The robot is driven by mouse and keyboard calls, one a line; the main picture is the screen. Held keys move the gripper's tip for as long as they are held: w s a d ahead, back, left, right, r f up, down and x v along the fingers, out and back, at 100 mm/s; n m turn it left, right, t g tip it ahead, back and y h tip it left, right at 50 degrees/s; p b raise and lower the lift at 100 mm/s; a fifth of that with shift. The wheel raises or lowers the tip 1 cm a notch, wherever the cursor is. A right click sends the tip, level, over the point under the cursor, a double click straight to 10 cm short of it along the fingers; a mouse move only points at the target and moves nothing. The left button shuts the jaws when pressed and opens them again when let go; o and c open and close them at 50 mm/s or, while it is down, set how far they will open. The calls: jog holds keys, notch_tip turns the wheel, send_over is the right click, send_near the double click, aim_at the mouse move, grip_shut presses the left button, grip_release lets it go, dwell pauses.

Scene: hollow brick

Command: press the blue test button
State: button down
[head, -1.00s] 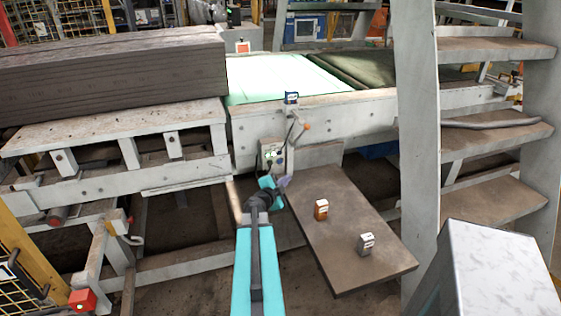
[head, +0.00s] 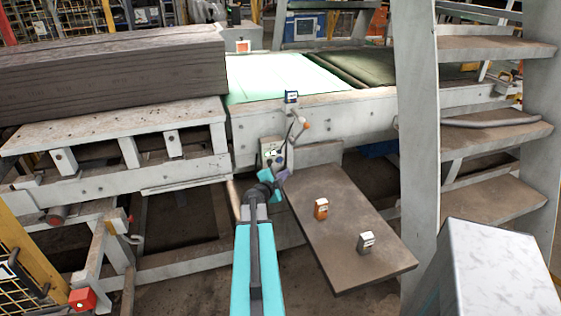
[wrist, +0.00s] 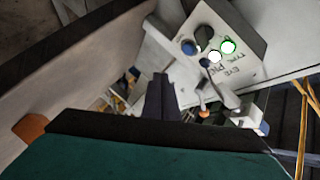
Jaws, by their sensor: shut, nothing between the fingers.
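The control box (head: 271,148) is a pale box on the side of the conveyor frame; its buttons are too small to tell apart in the head view. In the wrist view its face (wrist: 243,65) shows the blue button (wrist: 189,47) at the left end, beside a dark round knob (wrist: 205,34), a white button (wrist: 214,57) and a green-lit button (wrist: 228,46). My gripper (head: 283,175) is shut and empty just below the box in the head view. In the wrist view my gripper (wrist: 160,82) appears below the blue button, apart from it in the picture.
A thin lever with an orange knob (head: 306,126) stands right of the control box. Metal stairs (head: 415,150) stand at the right.

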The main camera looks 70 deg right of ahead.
jog(key=shift+w+d+p, duration=0.35)
jog(key=shift+w+d, duration=0.55)
jog(key=shift+d, duration=0.2)
jog(key=shift+w+d+p, duration=0.3)
jog(key=shift+w+d, duration=0.55)
jog(key=shift+d, duration=0.25)
jog(key=shift+w+d+p, duration=0.5)
jog(key=shift+d+p, duration=0.1)
jog(key=shift+p, duration=0.2)
dwell(1.6)
jog(key=shift+s+a, duration=0.55)
jog(key=shift+a, duration=0.05)
dwell(0.6)
jog(key=shift+s+a, duration=0.8)
jog(key=shift+a, duration=0.2)
jog(key=shift+s+a, duration=0.75)
jog(key=shift+a, duration=0.2)
